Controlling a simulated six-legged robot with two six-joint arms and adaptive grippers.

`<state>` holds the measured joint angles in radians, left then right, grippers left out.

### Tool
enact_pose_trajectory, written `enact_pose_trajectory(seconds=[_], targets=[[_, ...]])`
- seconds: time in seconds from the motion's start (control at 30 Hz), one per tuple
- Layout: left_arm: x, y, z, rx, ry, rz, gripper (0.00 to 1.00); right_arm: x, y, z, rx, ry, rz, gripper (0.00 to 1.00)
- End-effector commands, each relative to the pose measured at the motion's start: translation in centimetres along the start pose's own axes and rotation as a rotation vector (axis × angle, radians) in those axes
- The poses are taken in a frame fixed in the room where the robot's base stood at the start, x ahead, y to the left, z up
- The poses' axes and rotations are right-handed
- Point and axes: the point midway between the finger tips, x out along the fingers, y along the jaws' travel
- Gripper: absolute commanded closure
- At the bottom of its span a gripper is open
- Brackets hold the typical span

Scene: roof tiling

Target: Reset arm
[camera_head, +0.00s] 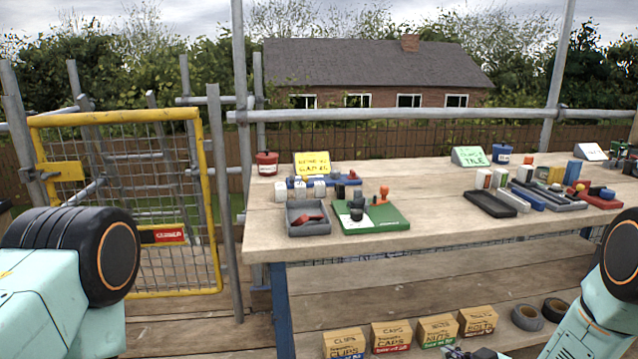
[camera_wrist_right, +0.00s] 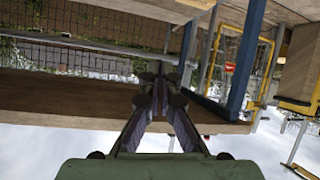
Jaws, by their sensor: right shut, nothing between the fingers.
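My right gripper (camera_wrist_right: 160,80) is shut and empty in the right wrist view, with its fingertips together. In the head view only a dark part of it (camera_head: 468,353) shows at the bottom edge, in front of the lower shelf and close to the small boxes. My right arm comes in from the lower right. My left arm shows at the lower left with its large black joint, but its gripper is out of the picture.
The wooden workbench (camera_head: 440,230) carries a green tray (camera_head: 385,222), a grey tray (camera_head: 309,229), a black tray (camera_head: 490,204) and small parts. Cardboard boxes (camera_head: 391,336) and black tape rolls (camera_head: 527,317) sit on the lower shelf. A yellow gate (camera_head: 123,115) stands left.

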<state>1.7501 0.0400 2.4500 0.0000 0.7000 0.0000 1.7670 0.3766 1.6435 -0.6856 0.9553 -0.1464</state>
Motion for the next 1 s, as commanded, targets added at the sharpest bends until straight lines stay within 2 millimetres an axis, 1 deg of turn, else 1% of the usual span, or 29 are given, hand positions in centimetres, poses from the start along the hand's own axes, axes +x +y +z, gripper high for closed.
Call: enact_pose_trajectory(seconds=[0.03, 0.07, 0.1, 0.17, 0.2, 0.27, 0.3, 0.37, 0.4, 0.47, 0.5, 0.6, 0.7, 0.73, 0.77, 1.0], targets=[[0.0, 0.0, 0.0, 0.000, 0.000, 0.000, 0.52, -1.1, -2.3, 2.5, 0.076, -0.088, -0.004, 1.00], [0.0, 0.0, 0.0, 0.000, 0.000, 0.000, 0.52, -1.9, -3.4, 3.9, 0.122, -0.139, -0.001, 1.00], [0.0, 0.0, 0.0, 0.000, 0.000, 0.000, 0.52, -3.0, -4.9, 5.7, 0.177, -0.208, 0.004, 1.00], [0.0, 0.0, 0.0, 0.000, 0.000, 0.000, 0.52, -5.0, -7.2, 8.3, 0.254, -0.312, 0.013, 1.00], [0.0, 0.0, 0.0, 0.000, 0.000, 0.000, 0.52, -6.5, -8.6, 9.9, 0.298, -0.380, 0.019, 1.00], [0.0, 0.0, 0.0, 0.000, 0.000, 0.000, 0.52, -8.9, -10.8, 12.1, 0.359, -0.482, 0.032, 1.00], [0.0, 0.0, 0.0, 0.000, 0.000, 0.000, 0.52, -10.7, -12.1, 13.5, 0.394, -0.549, 0.041, 1.00], [0.0, 0.0, 0.0, 0.000, 0.000, 0.000, 0.52, -13.6, -14.1, 15.3, 0.440, -0.650, 0.056, 1.00], [0.0, 0.0, 0.0, 0.000, 0.000, 0.000, 0.52, -15.7, -15.3, 16.4, 0.466, -0.716, 0.068, 1.00], [0.0, 0.0, 0.0, 0.000, 0.000, 0.000, 0.52, -18.8, -16.9, 17.7, 0.494, -0.812, 0.085, 1.00], [0.0, 0.0, 0.0, 0.000, 0.000, 0.000, 0.52, -20.9, -17.9, 18.5, 0.507, -0.872, 0.096, 1.00], [0.0, 0.0, 0.0, 0.000, 0.000, 0.000, 0.52, -25.6, -19.8, 19.6, 0.516, -0.993, 0.116, 1.00], [0.0, 0.0, 0.0, 0.000, 0.000, 0.000, 0.52, -28.8, -21.0, 20.1, 0.500, -1.070, 0.117, 1.00], [0.0, 0.0, 0.0, 0.000, 0.000, 0.000, 0.52, -29.5, -21.3, 20.1, 0.491, -1.085, 0.112, 1.00], [0.0, 0.0, 0.0, 0.000, 0.000, 0.000, 0.52, -29.9, -21.6, 20.1, 0.480, -1.094, 0.104, 1.00], [0.0, 0.0, 0.0, 0.000, 0.000, 0.000, 0.52, -29.8, -21.7, 20.1, 0.457, -1.093, 0.093, 1.00]])
